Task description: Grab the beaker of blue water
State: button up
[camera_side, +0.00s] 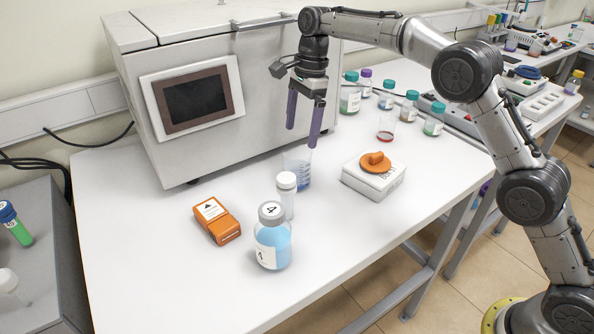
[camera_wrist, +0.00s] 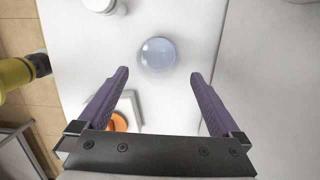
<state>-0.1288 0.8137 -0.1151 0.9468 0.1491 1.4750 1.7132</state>
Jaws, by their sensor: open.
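The beaker of blue water (camera_side: 303,176) stands upright on the white table, a clear cup with a little blue liquid. In the wrist view the beaker (camera_wrist: 158,55) shows from above as a round shape, ahead of the fingertips and between their lines. My gripper (camera_side: 302,120) hangs pointing down above the beaker, with its purple fingers apart and nothing between them. The same open fingers show in the wrist view (camera_wrist: 160,75). The fingers do not appear to touch the beaker, though the right fingertip overlaps its rim in the side view.
A grey-capped bottle of blue liquid (camera_side: 272,240) and a white-capped vial (camera_side: 286,196) stand in front of the beaker. An orange device (camera_side: 217,221) lies left. A white box with an orange top (camera_side: 374,178) is right. A large machine (camera_side: 200,95) stands behind.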

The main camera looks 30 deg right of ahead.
aim_at(295, 170)
jog(key=f, duration=0.4)
jog(key=a+f, duration=0.1)
jog(key=f, duration=0.2)
jog(key=a+f, duration=0.1)
jog(key=f, duration=0.3)
jog(key=shift+s+f, duration=0.15)
jog(key=shift+f, duration=0.2)
jog(key=c, duration=1.4)
jog(key=shift+c, duration=0.3)
jog(key=shift+r, duration=0.2)
